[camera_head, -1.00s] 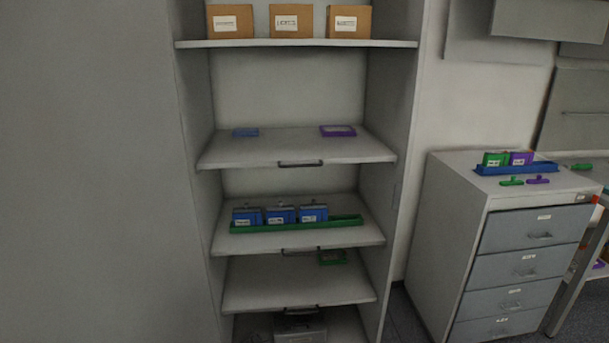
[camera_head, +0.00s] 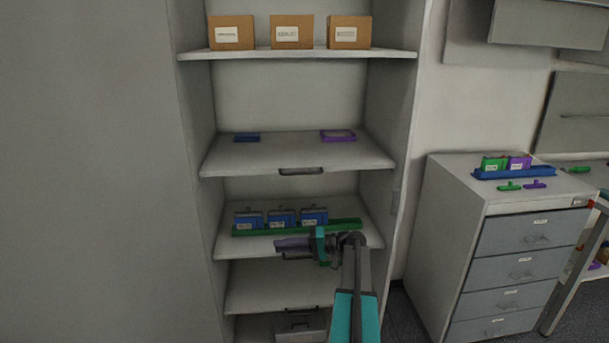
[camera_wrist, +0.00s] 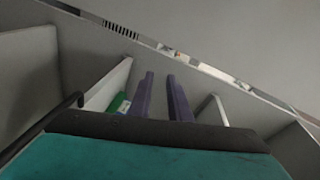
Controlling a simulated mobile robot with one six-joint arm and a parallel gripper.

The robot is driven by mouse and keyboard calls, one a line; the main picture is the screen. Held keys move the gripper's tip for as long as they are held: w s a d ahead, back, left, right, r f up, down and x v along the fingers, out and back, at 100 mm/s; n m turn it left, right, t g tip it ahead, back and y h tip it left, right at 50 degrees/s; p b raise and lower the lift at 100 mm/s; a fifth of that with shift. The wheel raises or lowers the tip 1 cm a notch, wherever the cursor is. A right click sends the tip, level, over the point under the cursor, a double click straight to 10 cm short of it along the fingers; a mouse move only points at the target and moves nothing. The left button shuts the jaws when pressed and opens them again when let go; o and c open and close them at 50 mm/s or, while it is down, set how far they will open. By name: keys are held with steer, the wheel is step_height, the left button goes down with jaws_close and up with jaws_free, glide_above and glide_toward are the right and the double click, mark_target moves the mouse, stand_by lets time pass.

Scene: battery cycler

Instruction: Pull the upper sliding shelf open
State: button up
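The upper sliding shelf (camera_head: 270,155) is a grey board in the tall cabinet, with a dark bar handle (camera_head: 301,171) on its front edge. It holds a small blue item and a purple frame. My gripper (camera_head: 280,244) is lower, in front of the middle shelf's front edge, and hides part of that edge and its handle. It is apart from the upper handle. In the wrist view the two purple fingers (camera_wrist: 163,95) stand apart with nothing seen between them, so it is open.
The middle shelf (camera_head: 225,247) carries a green tray (camera_head: 345,226) with blue battery boxes. Another sliding shelf (camera_head: 245,290) is below. Cardboard boxes (camera_head: 291,32) stand on the top board (camera_head: 390,53). Cabinet side walls flank the shelves. A drawer unit (camera_head: 460,215) stands to the right.

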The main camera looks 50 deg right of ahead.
steer(key=s+d+r+t+p, duration=0.1)
steer(key=s+d+r+t, duration=0.35)
steer(key=d+r, duration=0.8)
steer(key=n, duration=0.2)
glide_toward(304, 173)
steer(key=v, duration=0.4)
steer(key=shift+w+f+p, duration=0.1)
steer(key=shift+f+p, duration=0.15)
steer(key=shift+p, duration=0.15)
steer(key=shift+p+x, duration=2.45)
steer(key=shift+x, duration=4.45)
steer(key=shift+w+d, duration=0.1)
steer(key=shift+d, duration=0.05)
jaws_close()
